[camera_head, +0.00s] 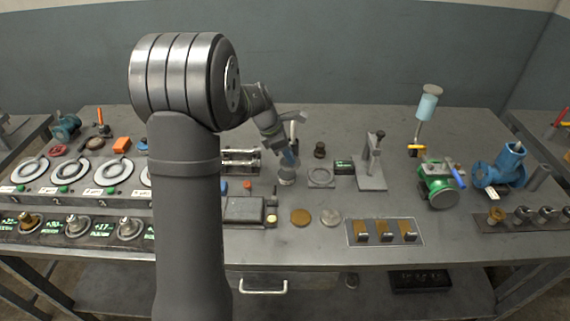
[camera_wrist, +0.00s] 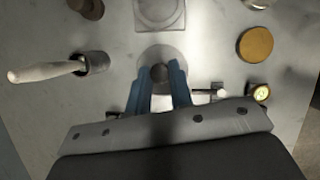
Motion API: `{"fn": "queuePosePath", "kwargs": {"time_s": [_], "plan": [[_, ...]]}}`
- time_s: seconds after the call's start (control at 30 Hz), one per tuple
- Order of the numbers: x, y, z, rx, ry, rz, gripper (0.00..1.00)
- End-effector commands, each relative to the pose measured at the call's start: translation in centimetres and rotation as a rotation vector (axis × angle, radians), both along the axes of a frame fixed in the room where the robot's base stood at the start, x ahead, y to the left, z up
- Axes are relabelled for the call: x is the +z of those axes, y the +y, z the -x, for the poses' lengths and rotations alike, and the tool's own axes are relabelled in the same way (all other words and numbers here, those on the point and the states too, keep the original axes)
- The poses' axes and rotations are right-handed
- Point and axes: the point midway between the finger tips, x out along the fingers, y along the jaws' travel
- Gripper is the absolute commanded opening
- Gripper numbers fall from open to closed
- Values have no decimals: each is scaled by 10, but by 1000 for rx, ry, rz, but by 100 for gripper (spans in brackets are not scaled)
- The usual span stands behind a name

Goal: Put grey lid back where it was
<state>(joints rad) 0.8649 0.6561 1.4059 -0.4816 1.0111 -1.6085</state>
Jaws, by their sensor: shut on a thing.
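My gripper (camera_wrist: 161,76) has its two blue fingers closed on the dark knob of the round grey lid (camera_wrist: 160,52), seen in the wrist view. In the head view my gripper (camera_head: 289,158) points down just above a pale grey round body (camera_head: 286,176) on the bench. I cannot tell whether that is only the lid or a vessel under it, nor whether the lid touches what is below. A square grey plate with a round ring (camera_head: 321,177) lies just to the right; it also shows in the wrist view (camera_wrist: 159,14).
A white-handled tool in a grey cup (camera_wrist: 95,63) stands close to my gripper. A brass disc (camera_head: 301,217) and a pale disc (camera_head: 330,218) lie in front. A dark knob (camera_head: 320,151) and a grey stand (camera_head: 371,180) are behind and right.

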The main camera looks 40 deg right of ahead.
Motion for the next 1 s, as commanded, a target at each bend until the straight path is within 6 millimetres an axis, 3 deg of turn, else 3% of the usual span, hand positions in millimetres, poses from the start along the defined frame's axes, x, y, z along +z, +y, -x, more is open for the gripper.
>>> {"fn": "queuePosePath", "kwargs": {"time_s": [0.23, 0.5, 0.87, 0.9, 1.0], "plan": [[-13, 1, -13, 0, 1, -1, 0], [-48, 1, -13, 0, 1, -1, 0], [-51, 1, -13, -1, 0, 0, 0], [-51, 1, -13, -1, -1, 1, 26], [-51, 1, -13, -1, 0, 0, 42]]}}
